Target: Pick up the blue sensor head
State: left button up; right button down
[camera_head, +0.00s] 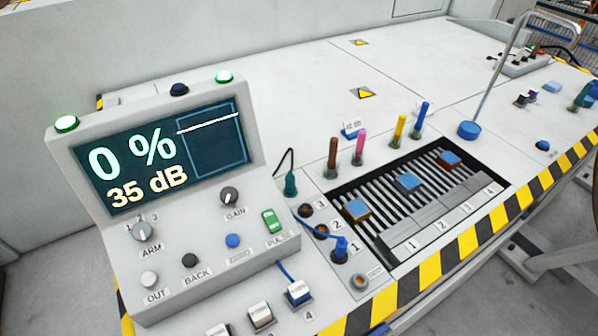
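Several things are blue, and I cannot tell for certain which one is the sensor head. A slim blue upright piece (421,116) stands at the right end of a row behind the grating. Blue-topped blocks sit on the grating: a left one (356,208), a middle one (409,181) and a right one (449,158). A blue plug (341,247) with a blue cable stands near the label 1. A round blue disc (469,130) lies at the foot of a thin rod. Neither of my grippers is in view.
A grey console (175,215) with a screen reading 0 % and 35 dB fills the left. Brown (333,152), pink (360,144) and yellow (399,129) upright pieces share the row. A striped edge (450,253) borders the bench. The bench's back is mostly clear.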

aim_at(298, 293)
jog(key=i+l+u, duration=0.15)
jog(key=u, duration=0.3)
jog(key=i+l+u, duration=0.1)
jog(key=l+u, duration=0.15)
jog(key=u, duration=0.25)
